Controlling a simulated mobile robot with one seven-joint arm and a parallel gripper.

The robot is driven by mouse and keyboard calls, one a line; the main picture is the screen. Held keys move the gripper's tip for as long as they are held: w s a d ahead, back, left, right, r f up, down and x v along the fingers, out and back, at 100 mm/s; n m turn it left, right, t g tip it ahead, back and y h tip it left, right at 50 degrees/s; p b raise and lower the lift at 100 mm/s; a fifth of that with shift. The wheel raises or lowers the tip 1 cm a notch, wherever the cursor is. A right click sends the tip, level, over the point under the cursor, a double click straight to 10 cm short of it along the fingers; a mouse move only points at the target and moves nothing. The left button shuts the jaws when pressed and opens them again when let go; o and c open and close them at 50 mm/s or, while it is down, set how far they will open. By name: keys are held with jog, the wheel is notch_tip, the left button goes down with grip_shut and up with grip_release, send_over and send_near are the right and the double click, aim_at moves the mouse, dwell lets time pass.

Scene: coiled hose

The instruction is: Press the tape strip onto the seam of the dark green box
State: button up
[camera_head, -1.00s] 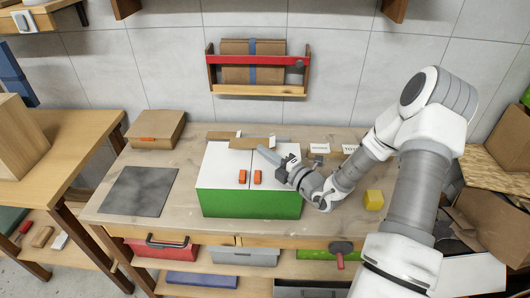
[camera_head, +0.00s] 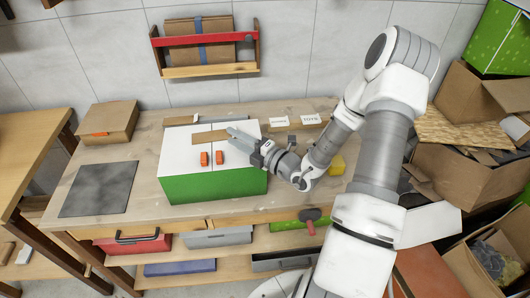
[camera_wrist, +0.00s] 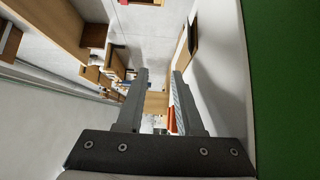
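The green box (camera_head: 215,188) stands on the workbench, with white top flaps (camera_head: 178,148) parted by a thin seam. The brown tape strip (camera_head: 209,137) lies across the rear part of the top, over the seam line. Two orange blocks (camera_head: 212,158) sit on the top in front of it, one on each side of the seam. My gripper (camera_head: 235,134) is at the strip's right end, low over the right flap; I cannot tell whether it touches. In the wrist view my gripper's fingers (camera_wrist: 160,75) are apart, with no clear hold on anything.
A dark mat (camera_head: 98,189) and a cardboard box (camera_head: 107,120) are to the left on the workbench (camera_head: 145,165). A yellow cube (camera_head: 337,165) is behind my arm at right. A red-barred wall rack (camera_head: 207,72) hangs behind. Cardboard boxes (camera_head: 455,170) crowd the right side.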

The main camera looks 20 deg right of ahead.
jog(key=v, duration=1.2)
jog(key=shift+s+d, duration=0.25)
jog(key=shift+s, duration=0.1)
jog(key=shift+a+f, duration=0.1)
jog(key=shift+a, duration=0.05)
